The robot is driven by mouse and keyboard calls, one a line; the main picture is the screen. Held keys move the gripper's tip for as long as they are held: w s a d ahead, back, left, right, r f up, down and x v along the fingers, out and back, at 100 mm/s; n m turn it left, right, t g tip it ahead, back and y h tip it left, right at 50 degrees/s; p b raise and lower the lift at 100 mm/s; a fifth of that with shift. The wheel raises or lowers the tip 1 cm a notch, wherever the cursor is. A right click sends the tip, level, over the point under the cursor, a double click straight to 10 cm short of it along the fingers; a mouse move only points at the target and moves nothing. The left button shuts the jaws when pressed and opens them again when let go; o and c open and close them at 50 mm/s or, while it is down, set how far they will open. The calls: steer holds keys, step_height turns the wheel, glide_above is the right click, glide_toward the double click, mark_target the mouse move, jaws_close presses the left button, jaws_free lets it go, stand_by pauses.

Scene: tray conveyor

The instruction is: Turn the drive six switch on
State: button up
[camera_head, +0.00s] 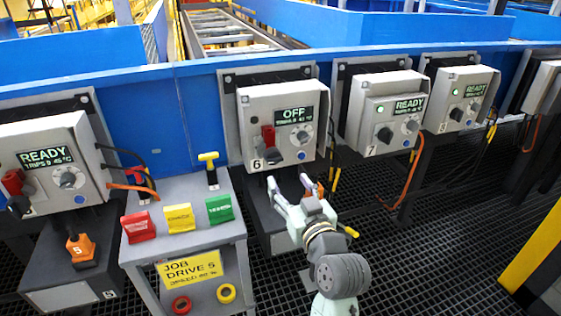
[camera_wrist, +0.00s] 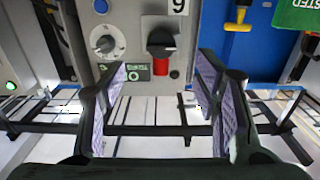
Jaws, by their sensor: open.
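The drive six box (camera_head: 250,108) is grey, marked 6, and its display (camera_head: 296,115) reads OFF. Its switch (camera_head: 274,159) is a black knob with a red part directly above it. A round grey dial (camera_head: 304,136) sits to the right. In the wrist view the box appears upside down, with the black switch (camera_wrist: 161,41), its red part (camera_wrist: 161,68) and the dial (camera_wrist: 105,44). My gripper (camera_head: 290,184) is open and empty, just below the box front. In the wrist view the fingers (camera_wrist: 163,72) stand apart to either side of the switch, not visibly touching it.
The drive seven box (camera_head: 379,112) stands to the right, reading READY with a green light. Another READY box (camera_head: 38,140) is at far left. A grey stand (camera_head: 185,245) with red, yellow and green tags is left of my gripper.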

mark_target(276, 162)
steer(key=p+x, duration=0.3)
steer(key=x, duration=0.7)
steer(key=shift+c, duration=0.5)
steer(key=c, duration=1)
